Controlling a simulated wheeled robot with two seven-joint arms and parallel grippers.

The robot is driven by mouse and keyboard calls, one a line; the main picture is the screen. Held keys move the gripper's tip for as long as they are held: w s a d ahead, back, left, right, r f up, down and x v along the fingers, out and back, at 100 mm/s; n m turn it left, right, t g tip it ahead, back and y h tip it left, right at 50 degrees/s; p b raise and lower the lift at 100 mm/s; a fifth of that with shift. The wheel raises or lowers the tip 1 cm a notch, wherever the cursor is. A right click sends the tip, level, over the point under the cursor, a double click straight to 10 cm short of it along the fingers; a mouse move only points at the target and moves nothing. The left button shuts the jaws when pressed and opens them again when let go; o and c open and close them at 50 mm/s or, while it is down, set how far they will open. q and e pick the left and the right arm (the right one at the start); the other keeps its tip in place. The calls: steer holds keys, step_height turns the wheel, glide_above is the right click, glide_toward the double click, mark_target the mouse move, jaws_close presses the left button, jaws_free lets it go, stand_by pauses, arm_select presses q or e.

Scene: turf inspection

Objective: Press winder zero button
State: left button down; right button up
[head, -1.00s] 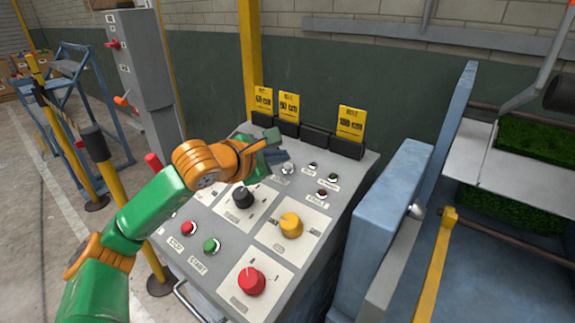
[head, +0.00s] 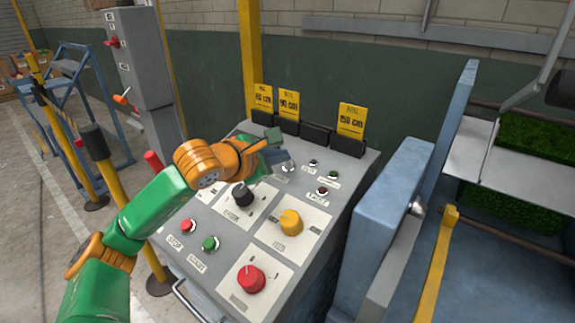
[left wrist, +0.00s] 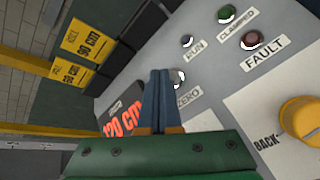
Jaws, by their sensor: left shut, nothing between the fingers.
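The winder zero button is a small pale round button (left wrist: 177,77) above the ZERO label (left wrist: 189,98) in the left wrist view. In the head view it is largely hidden by my gripper. My left gripper (head: 284,157) is over the upper part of the grey sloped control panel (head: 262,190), its fingers shut and empty. In the left wrist view the blue fingertips (left wrist: 160,74) appear right beside the button, just left of it and partly overlapping its edge. I cannot tell whether they touch it. My right gripper is in neither view.
RUN (left wrist: 187,41) and CLAMPED (left wrist: 226,14) lamps lie close by. Yellow cards (head: 351,121) stand along the panel's back.

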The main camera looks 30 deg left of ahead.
arm_select(q)
steer(key=shift+w+f+b, duration=0.15)
steer(key=shift+f+b, duration=0.25)
steer(key=shift+f, duration=0.15)
stand_by(0.7)
steer(key=shift+r, duration=0.15)
steer(key=shift+s+r+p, duration=0.25)
steer(key=shift+r+p, duration=0.2)
steer(key=shift+r, duration=0.25)
steer(key=shift+s+a+r+p, duration=0.1)
steer(key=shift+r+p, duration=0.25)
steer(key=shift+r, duration=0.25)
steer(key=r, duration=0.1)
steer(key=s+r+p, duration=0.1)
steer(key=r, duration=0.1)
steer(key=shift+s+r+p, duration=0.25)
steer(key=shift+r+p, duration=0.05)
steer(key=shift+p, duration=0.1)
